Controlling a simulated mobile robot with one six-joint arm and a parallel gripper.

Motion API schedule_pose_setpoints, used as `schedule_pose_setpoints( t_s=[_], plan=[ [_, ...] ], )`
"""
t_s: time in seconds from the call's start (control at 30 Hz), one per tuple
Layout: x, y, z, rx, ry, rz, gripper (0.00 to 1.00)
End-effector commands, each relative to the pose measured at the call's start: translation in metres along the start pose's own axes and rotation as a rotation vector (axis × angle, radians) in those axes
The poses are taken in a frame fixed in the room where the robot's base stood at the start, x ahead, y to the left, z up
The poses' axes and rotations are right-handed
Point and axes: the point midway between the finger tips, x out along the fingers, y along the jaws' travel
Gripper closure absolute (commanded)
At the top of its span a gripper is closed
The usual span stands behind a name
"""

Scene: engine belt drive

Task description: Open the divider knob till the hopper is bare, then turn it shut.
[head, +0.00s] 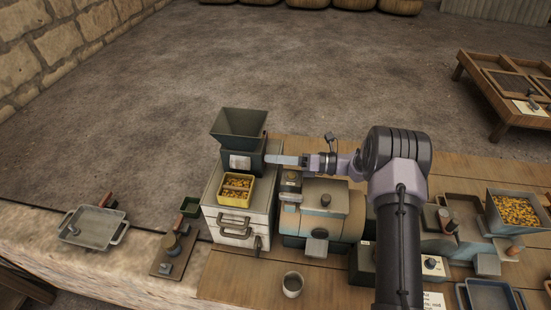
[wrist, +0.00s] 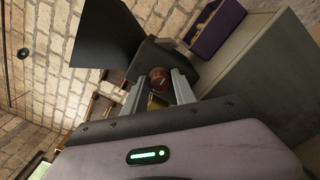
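The dark green hopper (head: 238,122) stands on top of the dark divider body (head: 244,160), which has a pale label on its front. No grain shows on the visible inside walls; its bottom is hidden. My gripper (head: 270,160) reaches in from the right at the divider body's side. In the wrist view, a round red-brown knob (wrist: 159,78) lies between the two fingertips of my gripper (wrist: 160,85). The fingers are close on both sides of it; I cannot tell whether they touch it. The hopper also shows in the wrist view (wrist: 103,35) as a dark shape.
A yellow box (head: 221,198) with grain sits below the divider on a grey cabinet (head: 235,223). A rounded machine (head: 325,205) stands close right. A grain-filled hopper (head: 515,210) is at far right. A cup (head: 292,285) and a grey tray (head: 92,228) stand nearer the front.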

Motion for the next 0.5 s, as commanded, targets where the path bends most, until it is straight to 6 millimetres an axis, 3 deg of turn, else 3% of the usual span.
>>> schedule_pose_setpoints(
  t_s=[0.03,0.13,0.5],
  plan=[
    [-0.0001,0.0,0.0,0.0,0.0,0.0,0.79],
    [-0.0001,0.0,0.0,0.0,0.0,0.0,0.99],
    [-0.0002,-0.0007,-0.0009,-0.038,0.001,-0.001,1.0]
  ],
)
